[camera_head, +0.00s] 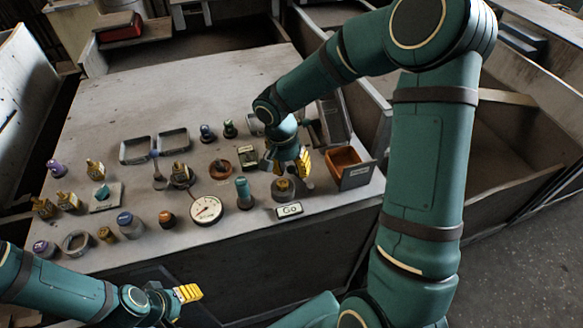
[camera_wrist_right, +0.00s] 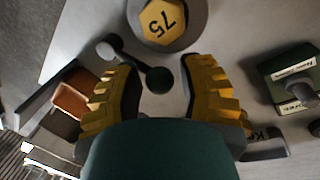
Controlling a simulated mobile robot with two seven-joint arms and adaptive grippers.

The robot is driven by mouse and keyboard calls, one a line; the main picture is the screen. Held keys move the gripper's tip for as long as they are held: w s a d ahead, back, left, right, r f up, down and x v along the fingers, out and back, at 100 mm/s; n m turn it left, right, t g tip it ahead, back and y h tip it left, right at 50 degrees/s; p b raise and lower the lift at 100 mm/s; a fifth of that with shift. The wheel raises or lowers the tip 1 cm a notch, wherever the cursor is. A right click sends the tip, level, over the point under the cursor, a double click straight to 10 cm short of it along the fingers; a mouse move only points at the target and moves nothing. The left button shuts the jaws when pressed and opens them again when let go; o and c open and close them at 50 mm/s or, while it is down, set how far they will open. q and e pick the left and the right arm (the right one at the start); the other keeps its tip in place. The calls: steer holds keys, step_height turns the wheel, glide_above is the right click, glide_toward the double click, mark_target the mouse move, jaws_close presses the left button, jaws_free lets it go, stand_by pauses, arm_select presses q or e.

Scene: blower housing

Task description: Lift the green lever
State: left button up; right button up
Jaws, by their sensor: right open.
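The green lever, a grey arm ending in a dark green ball (camera_wrist_right: 158,80), shows in the right wrist view. Its ball lies between the spread fingers of my right gripper (camera_wrist_right: 158,92), with visible room on both sides. The lever's grey pivot end is up and to the left of the ball, beyond the left finger's tip.
A yellow hexagonal knob marked 75 (camera_wrist_right: 164,20) sits just beyond the ball. A dark green labelled block (camera_wrist_right: 288,80) stands to the right in the wrist view. An orange-lined tray (camera_head: 345,158) is right of my right gripper. The panel's back (camera_head: 190,85) is clear.

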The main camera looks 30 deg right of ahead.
steer(key=shift+s, duration=0.1)
jaws_close()
steer(key=shift+d+f+m+b, duration=0.1)
steer(key=shift+d+m+b, duration=0.05)
steer(key=shift+m+b, duration=0.35)
steer(key=shift+w+d+m+y+b, duration=0.3)
steer(key=shift+d+m+b, duration=0.25)
steer(key=shift+m, duration=0.55)
steer(key=shift+s+d+m+g, duration=0.15)
steer(key=shift+d+m, duration=0.2)
steer(key=shift+m, duration=0.25)
steer(key=shift+w+d+m+g, duration=0.15)
steer(key=shift+d+m, duration=0.15)
steer(key=shift+m, duration=0.3)
steer(key=shift+s+d+m+y, duration=0.25)
steer(key=shift+d+m, duration=0.2)
steer(key=shift+m, duration=0.4)
steer(key=shift+s+d+m+y, duration=0.1)
steer(key=shift+d+m+y, duration=0.3)
steer(key=shift+m, duration=0.45)
